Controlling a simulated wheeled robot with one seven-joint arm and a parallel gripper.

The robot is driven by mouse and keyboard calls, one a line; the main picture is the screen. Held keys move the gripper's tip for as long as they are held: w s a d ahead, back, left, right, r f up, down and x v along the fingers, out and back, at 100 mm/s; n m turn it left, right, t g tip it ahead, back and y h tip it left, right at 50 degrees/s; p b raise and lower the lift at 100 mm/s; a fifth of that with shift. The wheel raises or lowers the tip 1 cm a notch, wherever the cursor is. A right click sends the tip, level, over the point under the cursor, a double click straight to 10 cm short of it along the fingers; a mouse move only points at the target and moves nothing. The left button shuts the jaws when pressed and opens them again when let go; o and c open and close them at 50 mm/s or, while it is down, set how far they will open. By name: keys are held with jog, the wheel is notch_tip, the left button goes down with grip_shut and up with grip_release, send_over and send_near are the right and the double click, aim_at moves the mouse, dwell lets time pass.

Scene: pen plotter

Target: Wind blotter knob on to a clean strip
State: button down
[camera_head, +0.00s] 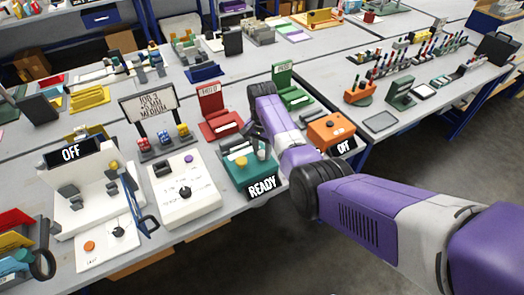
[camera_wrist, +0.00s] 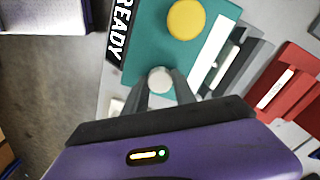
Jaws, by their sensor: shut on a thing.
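The teal box with a READY sign (camera_head: 263,187) stands on the bench at the middle of the head view. Its teal body (camera_head: 235,178) carries a round yellow button; the button (camera_wrist: 186,19) shows larger in the wrist view. A light grey round knob (camera_wrist: 160,79) sits on the box near its edge. My gripper (camera_wrist: 160,88) is shut on this knob, a finger on either side. A white strip (camera_wrist: 213,58) runs beside the knob, next to a dark grey part. I cannot tell whether the strip is marked. In the head view my arm partly covers the box's back.
A red stand (camera_head: 212,110) and a green stand (camera_head: 288,90) are behind the box. An orange box (camera_head: 328,133) with an OFF sign is to its right. A white panel box (camera_head: 184,188) with a dark knob is to its left. The bench's front edge is close.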

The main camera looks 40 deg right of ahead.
aim_at(262, 153)
jog(key=shift+d+r, duration=0.1)
dwell(0.3)
jog(key=shift+w, duration=0.1)
jog(key=c, duration=1)
grip_release()
jog(key=shift+r+b, duration=0.4)
jog(key=shift+r, duration=3.45)
